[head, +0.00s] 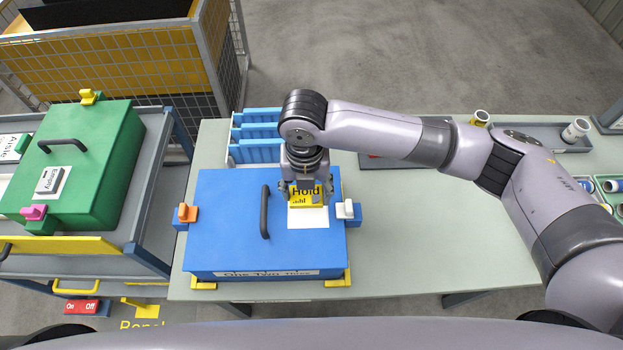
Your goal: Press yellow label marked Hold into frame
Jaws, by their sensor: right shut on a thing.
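The yellow label marked Hold (306,196) is in my right gripper (308,188), above the lid of the blue box. My right gripper is shut on the label, and the arm link above hides part of the fingers. A white rectangle (308,218), which looks like the frame, lies on the blue lid just below the label in the picture. The label overlaps its upper part; I cannot tell whether they touch. The blue box (220,235) stands on the grey-green table and has a dark handle (264,212). My left gripper is not in view.
Orange (186,213) and white (345,210) latches sit on the box's sides. A blue rack (256,135) stands behind it. A green box (85,160) is on a cart at left. A grey tray (540,133) lies at the back right. The table right of the box (410,240) is clear.

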